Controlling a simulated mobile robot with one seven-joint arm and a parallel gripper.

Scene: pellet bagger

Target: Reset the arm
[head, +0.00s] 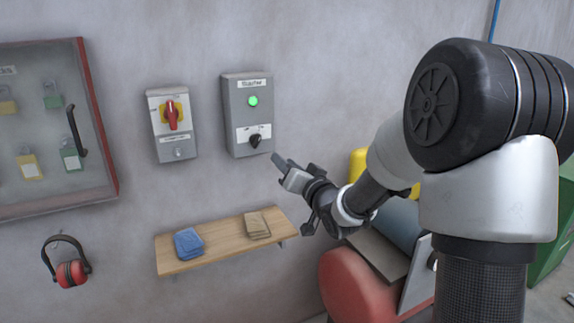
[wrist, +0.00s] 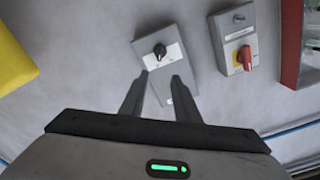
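My gripper (head: 281,163) is in front of the wall in the head view, just below and right of the grey starter box (head: 237,112). The box has a lit green lamp (head: 253,101) and a black selector knob (head: 255,141). In the wrist view my gripper (wrist: 159,86) has its two dark fingers apart, with nothing held between them. The starter box (wrist: 180,78) shows upside down beyond the fingertips, its knob (wrist: 159,50) just past them. The fingers look apart from the box. My arm reaches in from the right.
A switch box with a red handle on yellow (head: 172,115) hangs left of the starter. A glazed lock cabinet (head: 50,125) is further left, with red earmuffs (head: 71,272) below. A wooden shelf (head: 222,241) holds folded cloths. Red and yellow equipment (head: 350,287) stands below my arm.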

